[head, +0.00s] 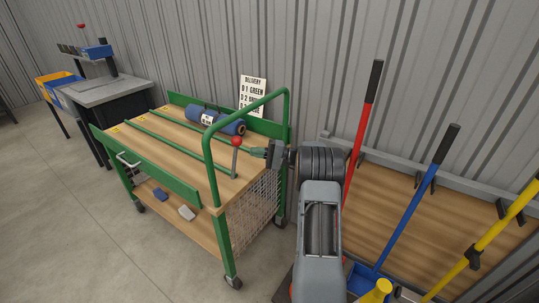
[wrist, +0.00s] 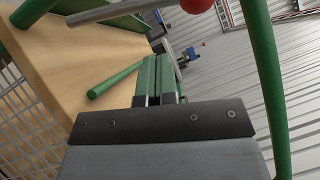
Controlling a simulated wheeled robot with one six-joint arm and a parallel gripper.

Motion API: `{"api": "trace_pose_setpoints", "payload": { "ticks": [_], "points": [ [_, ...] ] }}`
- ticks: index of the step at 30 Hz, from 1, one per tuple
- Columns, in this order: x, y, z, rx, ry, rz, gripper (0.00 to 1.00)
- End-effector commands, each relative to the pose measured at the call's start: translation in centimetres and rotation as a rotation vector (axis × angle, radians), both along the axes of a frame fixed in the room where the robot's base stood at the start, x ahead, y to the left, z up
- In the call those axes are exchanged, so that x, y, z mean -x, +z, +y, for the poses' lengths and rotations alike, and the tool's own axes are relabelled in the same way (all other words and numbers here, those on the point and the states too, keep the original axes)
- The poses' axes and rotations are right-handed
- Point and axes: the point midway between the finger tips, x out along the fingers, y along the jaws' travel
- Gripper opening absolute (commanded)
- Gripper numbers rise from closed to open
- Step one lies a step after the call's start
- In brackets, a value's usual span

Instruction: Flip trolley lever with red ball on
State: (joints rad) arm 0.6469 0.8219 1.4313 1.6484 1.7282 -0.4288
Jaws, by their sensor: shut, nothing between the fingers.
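The trolley (head: 150,150) has a green frame and a wooden deck. Its lever is a grey rod (head: 235,162) with a red ball (head: 236,141) on top, standing near the handle end, nearly upright in the head view. In the wrist view the ball (wrist: 197,4) is cut by the top edge and the rod (wrist: 118,11) runs left from it. My gripper (head: 252,152) is shut and empty, with green fingers just right of the lever, below the ball. The fingers (wrist: 158,62) point past the rod in the wrist view; I see no contact.
The trolley's green handle (head: 208,150) arches around my gripper. A blue turf roll (head: 215,120) lies on the deck behind the lever, near a delivery sign (head: 253,95). Long-handled tools, red (head: 363,135) and blue (head: 415,205), stand at the right. Open floor lies at the left.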

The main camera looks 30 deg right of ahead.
Motion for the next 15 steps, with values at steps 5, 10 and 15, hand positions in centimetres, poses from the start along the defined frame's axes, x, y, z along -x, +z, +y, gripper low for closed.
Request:
{"api": "trace_pose_setpoints", "payload": {
  "ticks": [5,10,15],
  "points": [
    [-0.1,0.7,2.4,0.001,0.002,0.0,0.0],
    [0.2,1.1,3.8,0.0,0.0,0.0,0.0],
    [0.4,1.2,4.4,0.0,0.0,0.0,0.0]
  ]
}}
